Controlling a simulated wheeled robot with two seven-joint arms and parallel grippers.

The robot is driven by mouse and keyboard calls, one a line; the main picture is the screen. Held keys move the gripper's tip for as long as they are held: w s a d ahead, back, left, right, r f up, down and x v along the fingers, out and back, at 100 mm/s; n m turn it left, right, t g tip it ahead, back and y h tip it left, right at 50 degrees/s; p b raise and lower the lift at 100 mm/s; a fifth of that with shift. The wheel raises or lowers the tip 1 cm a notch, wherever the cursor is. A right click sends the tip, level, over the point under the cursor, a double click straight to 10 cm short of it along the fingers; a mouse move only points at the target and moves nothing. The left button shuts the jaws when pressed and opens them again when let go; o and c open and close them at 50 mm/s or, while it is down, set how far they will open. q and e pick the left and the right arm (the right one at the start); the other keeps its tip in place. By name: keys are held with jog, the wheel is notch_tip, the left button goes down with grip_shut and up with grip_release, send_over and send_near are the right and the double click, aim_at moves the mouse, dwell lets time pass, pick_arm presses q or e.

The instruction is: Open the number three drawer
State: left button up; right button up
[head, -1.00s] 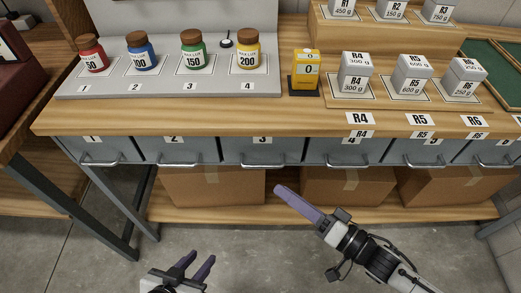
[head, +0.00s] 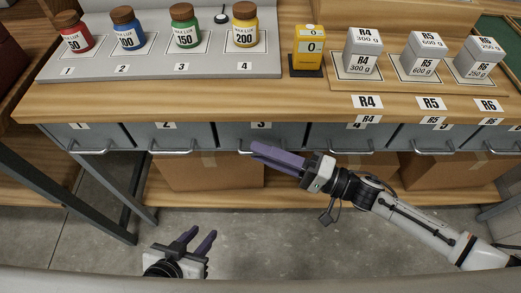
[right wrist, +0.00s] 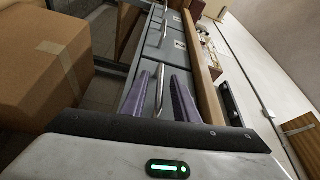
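The number three drawer (head: 233,136) is a grey drawer front under the wooden bench top, below the label 3. It is shut flush with its neighbours. My right gripper (head: 254,150) is in front of this drawer and hides most of its handle in the head view. In the right wrist view the two purple fingers (right wrist: 158,92) are apart, with a metal bar handle (right wrist: 159,103) showing between them. I cannot tell whether they touch it. My left gripper (head: 198,240) is open and empty, low over the floor, away from the bench.
Other grey drawers with bar handles, such as drawer two (head: 172,136) and drawer four (head: 335,136), flank it. Cardboard boxes (head: 207,172) stand on the shelf below. Jars, a yellow device (head: 310,48) and grey weight blocks stand on the bench top. The floor in front is clear.

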jog(key=shift+w+a, duration=0.2)
jog(key=shift+a, duration=0.35)
grip_shut()
dwell(1.1)
